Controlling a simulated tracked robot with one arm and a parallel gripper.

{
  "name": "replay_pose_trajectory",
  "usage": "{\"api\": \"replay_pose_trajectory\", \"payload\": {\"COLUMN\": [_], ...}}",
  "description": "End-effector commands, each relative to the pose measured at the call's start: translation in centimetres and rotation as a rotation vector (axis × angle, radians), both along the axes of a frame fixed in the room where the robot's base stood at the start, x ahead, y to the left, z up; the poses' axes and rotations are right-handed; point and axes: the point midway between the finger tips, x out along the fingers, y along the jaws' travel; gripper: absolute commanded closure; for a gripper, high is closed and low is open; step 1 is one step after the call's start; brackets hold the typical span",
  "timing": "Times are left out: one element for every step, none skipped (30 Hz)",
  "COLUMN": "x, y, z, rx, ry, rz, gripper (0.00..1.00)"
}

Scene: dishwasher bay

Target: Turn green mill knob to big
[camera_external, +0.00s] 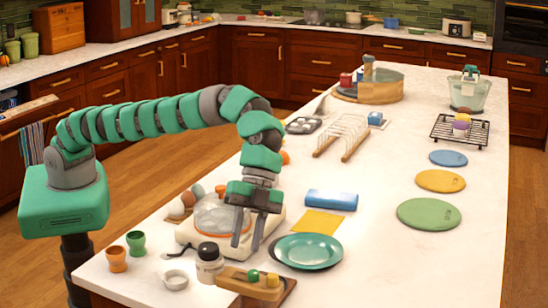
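A wooden block (238,284) lies at the front edge of the counter, right of a dark-lidded jar. A green knob (253,275) and a yellow knob (273,281) sit on it. I take the green one for the mill knob; its setting is too small to read. My gripper (247,243) points down with its two fingers apart and nothing visible between them. In the picture it is just above and behind the green knob, in front of a white appliance with a clear lid (212,216). It appears apart from the knob.
The dark-lidded jar (209,263) and a white ring (175,280) stand left of the block. A teal plate (308,251) is close on the right. Orange (116,259) and green (136,243) cups stand far left. The counter's right front is clear.

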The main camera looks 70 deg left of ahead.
Motion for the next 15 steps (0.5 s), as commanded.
{"api": "replay_pose_trajectory", "payload": {"x": [0.8, 1.1, 1.7, 2.1, 2.5, 3.2, 3.7, 4.1, 4.8, 5.2, 5.6, 6.1, 6.5, 6.7, 7.0], "y": [0.4, 0.6, 0.9, 1.1, 1.3, 1.7, 1.9, 2.1, 2.5, 2.7, 2.9, 3.2, 3.4, 3.5, 3.7], "z": [-0.8, -0.9, -0.8, -0.8, -0.6, -0.4, -0.2, 0.1, 0.4, 0.7, 1.0, 1.3, 1.5, 1.7, 1.9], "rx": [-0.063, -0.108, -0.172, -0.223, -0.275, -0.344, -0.396, -0.446, -0.509, -0.553, -0.592, -0.640, -0.668, -0.695, -0.723], "ry": [0.016, 0.023, 0.029, 0.030, 0.029, 0.024, 0.018, 0.010, -0.002, -0.013, -0.024, -0.038, -0.049, -0.057, -0.068], "rz": [-0.047, -0.083, -0.125, -0.156, -0.186, -0.220, -0.244, -0.265, -0.288, -0.305, -0.318, -0.332, -0.339, -0.348, -0.355], "gripper": [0.71, 0.71, 0.71, 0.71, 0.71, 0.71, 0.71, 0.71, 0.71, 0.71, 0.71, 0.71, 0.71, 0.71, 0.71]}}
